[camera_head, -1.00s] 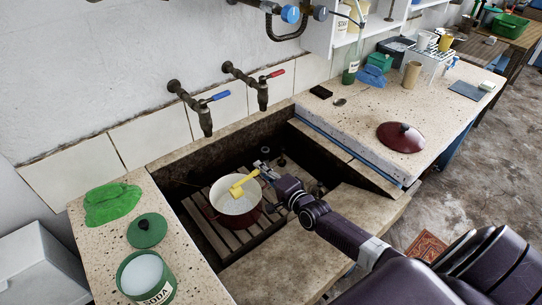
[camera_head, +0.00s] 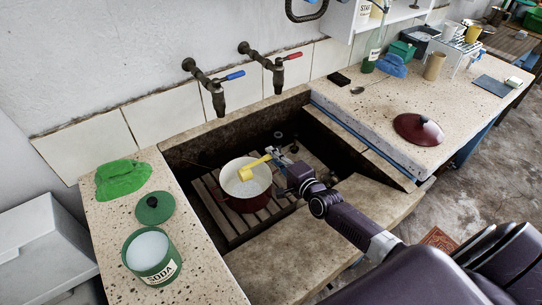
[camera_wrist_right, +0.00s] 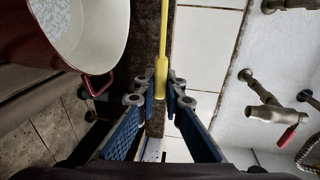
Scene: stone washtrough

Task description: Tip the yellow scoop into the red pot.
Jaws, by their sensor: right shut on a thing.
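The red pot (camera_head: 246,204) stands on wooden slats in the stone trough. Its inside is pale, with white speckled contents in the right wrist view, where its red wall and handle (camera_wrist_right: 98,84) also show. My right gripper (camera_head: 277,156) is at the pot's far right side, shut on the handle of the yellow scoop (camera_head: 247,173). The scoop's head is over the pot's opening. In the right wrist view the yellow handle (camera_wrist_right: 162,75) runs up between the fingertips (camera_wrist_right: 161,97); the scoop's head is out of that view. I cannot tell how far the scoop is tilted. My left gripper is not in view.
A green soda tin (camera_head: 150,262), its lid (camera_head: 154,208) and a green cloth (camera_head: 122,180) are on the left ledge. Two taps (camera_head: 217,98) hang over the trough's back. A dark red lid (camera_head: 418,129) lies on the right counter, with clear room around it.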

